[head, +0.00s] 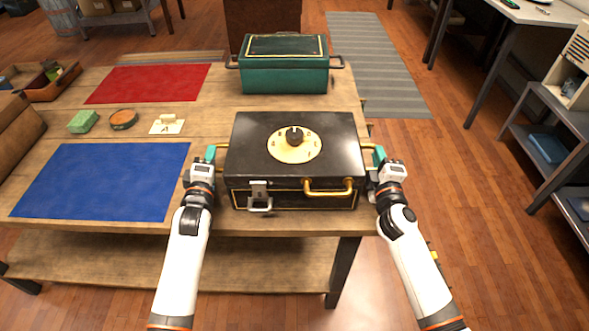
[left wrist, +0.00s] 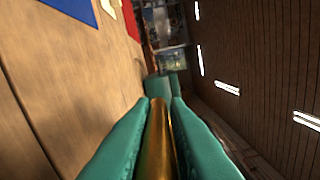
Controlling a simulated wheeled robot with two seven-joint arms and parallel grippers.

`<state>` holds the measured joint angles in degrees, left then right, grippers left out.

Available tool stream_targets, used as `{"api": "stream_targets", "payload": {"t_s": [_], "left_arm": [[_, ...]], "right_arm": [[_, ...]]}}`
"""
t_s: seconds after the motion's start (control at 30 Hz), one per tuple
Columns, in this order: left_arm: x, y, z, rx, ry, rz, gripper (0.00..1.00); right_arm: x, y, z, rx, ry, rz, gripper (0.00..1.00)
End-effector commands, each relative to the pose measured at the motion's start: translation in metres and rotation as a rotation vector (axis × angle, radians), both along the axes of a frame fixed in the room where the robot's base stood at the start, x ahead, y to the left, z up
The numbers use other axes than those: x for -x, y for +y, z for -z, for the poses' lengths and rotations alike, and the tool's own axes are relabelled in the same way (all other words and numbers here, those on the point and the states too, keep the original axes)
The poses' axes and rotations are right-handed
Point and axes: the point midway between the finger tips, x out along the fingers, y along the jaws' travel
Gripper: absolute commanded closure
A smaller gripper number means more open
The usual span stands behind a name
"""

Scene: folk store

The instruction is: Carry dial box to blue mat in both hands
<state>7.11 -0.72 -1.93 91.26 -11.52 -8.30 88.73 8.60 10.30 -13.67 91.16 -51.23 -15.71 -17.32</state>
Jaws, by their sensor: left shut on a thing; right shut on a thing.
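The dial box (head: 250,160) is black with gold trim, a round gold dial with a black knob on its lid, and a latch and gold handle on its front. It is at the right part of the wooden table; I cannot tell if it touches the top. My left gripper (head: 212,155) is shut on the brass handle at its left side, and the handle (left wrist: 158,140) shows between the teal fingers in the left wrist view. My right gripper (head: 376,157) is shut on the handle at its right side. The blue mat (head: 100,180) lies flat and bare to the left.
A green box (head: 285,72) with side handles stands behind the dial box. A red mat (head: 148,83) lies at the back left. A green block (head: 84,121), a round tin (head: 123,119) and a small card with a block (head: 167,124) lie behind the blue mat.

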Motion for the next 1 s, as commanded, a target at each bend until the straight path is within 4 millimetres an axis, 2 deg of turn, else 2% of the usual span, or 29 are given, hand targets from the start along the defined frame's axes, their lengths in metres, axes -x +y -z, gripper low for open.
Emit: {"api": "stream_targets", "payload": {"t_s": [0.37,0.8,1.0], "left_arm": [[0.0,0.0,-0.006,-0.005,-0.004,0.0,1.0],[0.0,0.0,-0.044,-0.005,-0.007,0.0,1.0],[0.0,0.0,-0.054,-0.005,-0.007,0.0,1.0]], "right_arm": [[0.0,0.0,-0.006,-0.004,-0.002,0.001,1.0],[-0.001,0.0,-0.044,-0.005,-0.004,0.002,1.0],[-0.001,0.0,-0.053,-0.005,-0.003,0.002,1.0]]}}
